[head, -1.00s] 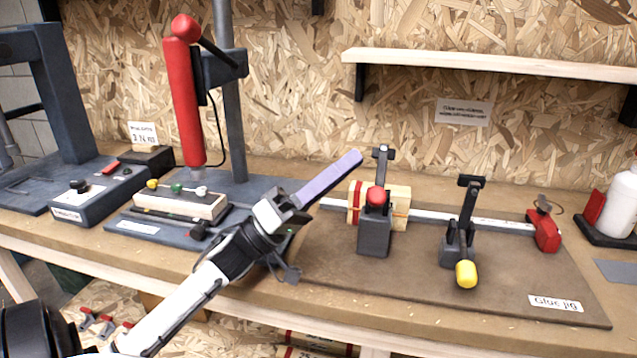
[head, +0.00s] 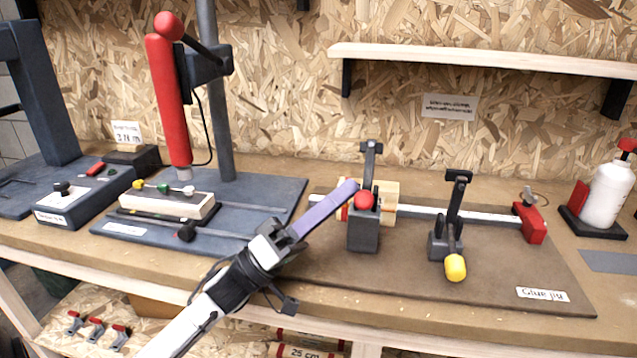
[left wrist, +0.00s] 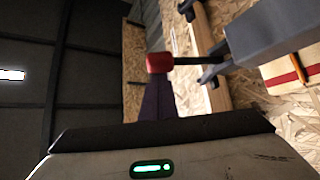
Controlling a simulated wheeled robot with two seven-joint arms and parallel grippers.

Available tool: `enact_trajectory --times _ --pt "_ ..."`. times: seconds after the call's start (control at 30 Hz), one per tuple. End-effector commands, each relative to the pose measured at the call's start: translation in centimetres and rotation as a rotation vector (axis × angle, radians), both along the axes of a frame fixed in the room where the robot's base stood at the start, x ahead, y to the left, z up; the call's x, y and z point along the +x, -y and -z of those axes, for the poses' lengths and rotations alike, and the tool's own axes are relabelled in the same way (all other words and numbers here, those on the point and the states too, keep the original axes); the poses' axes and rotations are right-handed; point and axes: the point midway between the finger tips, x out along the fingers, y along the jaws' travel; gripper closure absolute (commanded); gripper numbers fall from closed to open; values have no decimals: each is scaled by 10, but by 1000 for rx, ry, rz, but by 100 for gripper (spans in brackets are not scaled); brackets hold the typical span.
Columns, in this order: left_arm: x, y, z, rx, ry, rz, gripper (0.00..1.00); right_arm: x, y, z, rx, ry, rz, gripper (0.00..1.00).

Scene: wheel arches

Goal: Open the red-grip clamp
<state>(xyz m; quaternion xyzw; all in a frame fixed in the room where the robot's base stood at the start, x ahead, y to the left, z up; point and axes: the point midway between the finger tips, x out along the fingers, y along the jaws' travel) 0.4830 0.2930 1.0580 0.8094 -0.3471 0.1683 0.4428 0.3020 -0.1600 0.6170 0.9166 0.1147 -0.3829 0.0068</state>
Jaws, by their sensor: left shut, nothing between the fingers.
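The red-grip clamp (head: 363,232) stands on the glue jig board (head: 480,283), with a grey block body, a red ball grip facing me and a black arm upright behind. In the left wrist view, its red grip (left wrist: 160,62) sits on a dark rod from the grey body. My left gripper (head: 350,187) is shut and empty; its long purple fingers reach up to the left side of the red grip. In the left wrist view the fingertips (left wrist: 158,90) end just at the grip; I cannot tell if they touch it. My right gripper is out of view.
A yellow-grip clamp (head: 455,262) stands to the right. A pale wood block (head: 387,200) and a metal bar (head: 490,219) lie behind the clamps. A red bar end (head: 530,224) and white bottle (head: 606,193) are farther right. A red-handled press (head: 168,105) stands left.

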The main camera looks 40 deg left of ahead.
Motion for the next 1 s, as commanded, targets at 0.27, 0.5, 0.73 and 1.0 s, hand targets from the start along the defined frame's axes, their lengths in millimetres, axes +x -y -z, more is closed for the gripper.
enact_trajectory --times 0.27,0.5,0.73,1.0 --pt "-4 10 24 1 -2 12 100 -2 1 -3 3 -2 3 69" --pt "-5 7 24 1 -1 7 100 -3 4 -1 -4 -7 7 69" --pt "-13 3 33 2 -4 7 100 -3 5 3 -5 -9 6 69" --pt "-57 -24 45 3 -9 6 100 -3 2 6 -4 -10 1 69"
